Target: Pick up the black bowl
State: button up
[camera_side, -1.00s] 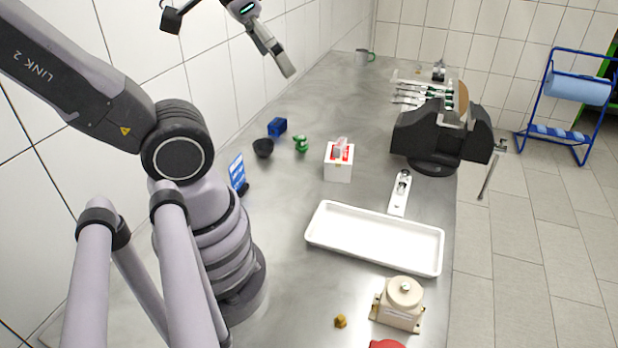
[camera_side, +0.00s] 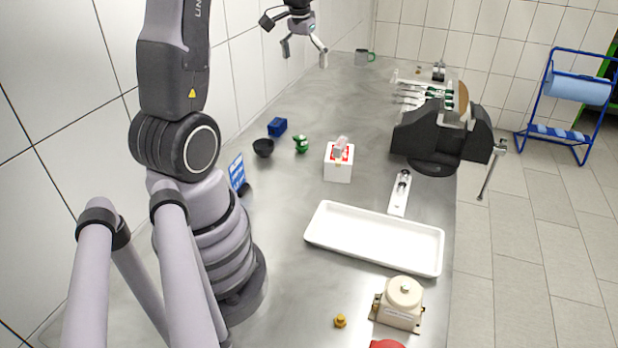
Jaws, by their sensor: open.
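The black bowl (camera_side: 263,148) is small and dark and sits upright on the grey metal table near its left side, close to the wall. My gripper (camera_side: 305,59) is at the top of the picture, high above the far part of the table and well apart from the bowl. Its two fingers are spread apart, pointing down, with nothing between them.
A blue block (camera_side: 277,126) and a green part (camera_side: 301,144) lie close to the bowl. A white box (camera_side: 338,168), a white tray (camera_side: 374,237), a black vise-like machine (camera_side: 432,140) and a beige device (camera_side: 400,304) stand to the right.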

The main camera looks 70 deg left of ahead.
jog(key=s+a+f+n+g, duration=0.1)
jog(key=s+a+f+n, duration=0.15)
jog(key=a+f, duration=0.65)
jog(key=h, duration=0.1)
send_near(263, 146)
jog(key=d+f, duration=0.2)
jog(key=shift+d+f+n+g, duration=0.25)
jog(key=shift+d+g, duration=0.05)
jog(key=shift+a+f, duration=0.2)
jog(key=shift+f, duration=2.8)
jog(key=c, duration=1.3)
